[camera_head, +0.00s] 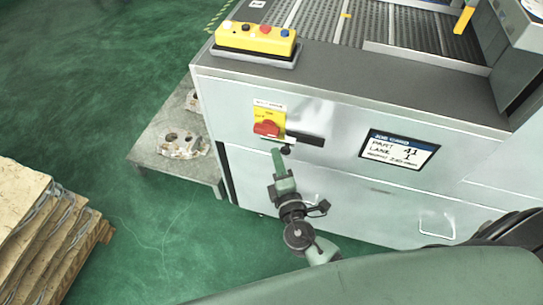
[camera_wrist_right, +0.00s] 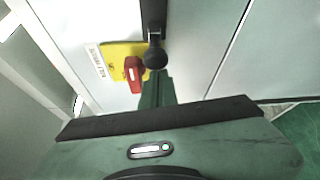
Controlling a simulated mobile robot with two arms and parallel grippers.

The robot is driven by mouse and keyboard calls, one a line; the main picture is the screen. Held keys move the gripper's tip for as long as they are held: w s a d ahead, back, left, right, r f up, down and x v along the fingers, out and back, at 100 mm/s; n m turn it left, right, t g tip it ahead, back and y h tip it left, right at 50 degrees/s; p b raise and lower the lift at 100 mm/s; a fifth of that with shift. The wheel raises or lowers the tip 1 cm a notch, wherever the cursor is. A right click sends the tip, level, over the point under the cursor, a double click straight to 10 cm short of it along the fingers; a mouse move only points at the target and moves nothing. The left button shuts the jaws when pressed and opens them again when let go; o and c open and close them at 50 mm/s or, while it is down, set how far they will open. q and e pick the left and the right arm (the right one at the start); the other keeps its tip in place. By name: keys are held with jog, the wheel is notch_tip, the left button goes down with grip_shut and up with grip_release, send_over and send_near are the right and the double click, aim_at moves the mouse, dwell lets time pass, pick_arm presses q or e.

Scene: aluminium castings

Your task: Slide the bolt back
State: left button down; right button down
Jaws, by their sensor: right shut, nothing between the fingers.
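The bolt (camera_head: 305,140) is a black bar on the pale front panel of the machine, with a round black knob (camera_head: 286,149) at its left end. In the right wrist view the bar (camera_wrist_right: 153,14) comes down from the top edge and the knob (camera_wrist_right: 155,56) stands out at its lower end. My right gripper (camera_head: 278,154) is shut and empty, its fingertips just beside the knob. In the right wrist view its tips (camera_wrist_right: 157,77) lie just below the knob; I cannot tell whether they touch it. My left gripper is not in view.
A red rotary switch (camera_head: 267,128) on a yellow plate sits left of the bolt, close to my fingers. A label display (camera_head: 399,150) is to the right. A yellow button box (camera_head: 255,38) stands on top. A low table (camera_head: 150,153) with castings and a pallet stack (camera_head: 35,235) are left.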

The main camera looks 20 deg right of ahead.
jog(key=d, duration=0.1)
jog(key=s+d+b, duration=0.1)
jog(key=s+d, duration=0.1)
jog(key=shift+s+d, duration=0.25)
jog(key=shift+d, duration=0.15)
